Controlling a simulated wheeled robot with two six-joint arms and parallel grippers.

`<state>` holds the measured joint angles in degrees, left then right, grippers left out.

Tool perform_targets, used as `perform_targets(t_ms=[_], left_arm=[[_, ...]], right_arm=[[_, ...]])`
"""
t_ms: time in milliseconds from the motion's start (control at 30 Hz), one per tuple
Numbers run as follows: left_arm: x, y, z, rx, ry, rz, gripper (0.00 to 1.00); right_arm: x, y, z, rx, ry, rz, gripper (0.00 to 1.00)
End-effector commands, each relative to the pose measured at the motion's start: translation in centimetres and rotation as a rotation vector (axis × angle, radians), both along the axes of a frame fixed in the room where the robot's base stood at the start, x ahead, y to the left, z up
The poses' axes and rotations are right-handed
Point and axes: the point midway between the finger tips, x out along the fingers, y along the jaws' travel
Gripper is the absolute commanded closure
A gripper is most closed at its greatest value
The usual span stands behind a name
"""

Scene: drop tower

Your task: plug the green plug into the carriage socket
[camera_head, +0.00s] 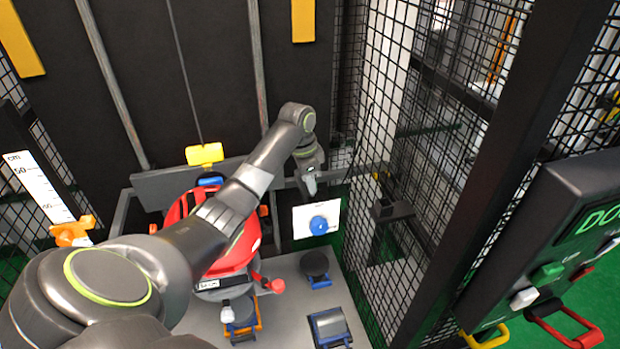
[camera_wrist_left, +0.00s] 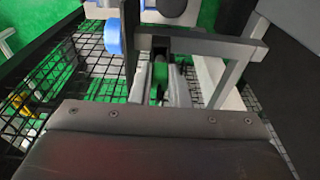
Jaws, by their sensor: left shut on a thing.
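My left gripper (camera_head: 311,188) is in the head view at the carriage's right side, just above a white plate. In the left wrist view, the gripper (camera_wrist_left: 160,90) is shut on the green plug (camera_wrist_left: 160,76), a small green piece showing between the fingers. The plug cannot be made out in the head view. The carriage frame (camera_head: 283,212) is grey metal; its bar also crosses the left wrist view (camera_wrist_left: 205,45) near the fingertips. I cannot make out the socket, nor whether the plug touches it. My right gripper is not in view.
A white plate (camera_head: 302,214) carries a blue knob (camera_head: 319,226), below the gripper. A red seat (camera_head: 236,258) is behind my arm. Black mesh fencing (camera_head: 385,100) stands close on the right. A control box (camera_head: 560,240) with levers is at the far right.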

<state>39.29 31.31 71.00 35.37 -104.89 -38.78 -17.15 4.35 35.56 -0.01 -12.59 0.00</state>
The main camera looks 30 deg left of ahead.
Motion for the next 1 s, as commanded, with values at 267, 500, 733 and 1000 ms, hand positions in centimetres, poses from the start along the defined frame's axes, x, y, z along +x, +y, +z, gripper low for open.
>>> perform_targets(t_ms=[267, 500, 733, 1000], left_arm=[[0.0, 0.0, -0.3, 0.000, 0.000, 0.000, 0.97], [0.0, 0.0, -1.0, 0.000, 0.000, 0.000, 0.97], [0.0, 0.0, -1.9, 0.000, -0.002, -0.001, 0.97], [0.0, 0.0, -2.8, 0.000, 0.000, -0.001, 0.97]], right_arm=[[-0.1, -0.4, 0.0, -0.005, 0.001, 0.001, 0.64], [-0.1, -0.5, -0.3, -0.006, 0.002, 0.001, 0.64], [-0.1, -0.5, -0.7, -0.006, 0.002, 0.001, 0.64], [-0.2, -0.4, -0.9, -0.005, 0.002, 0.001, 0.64]])
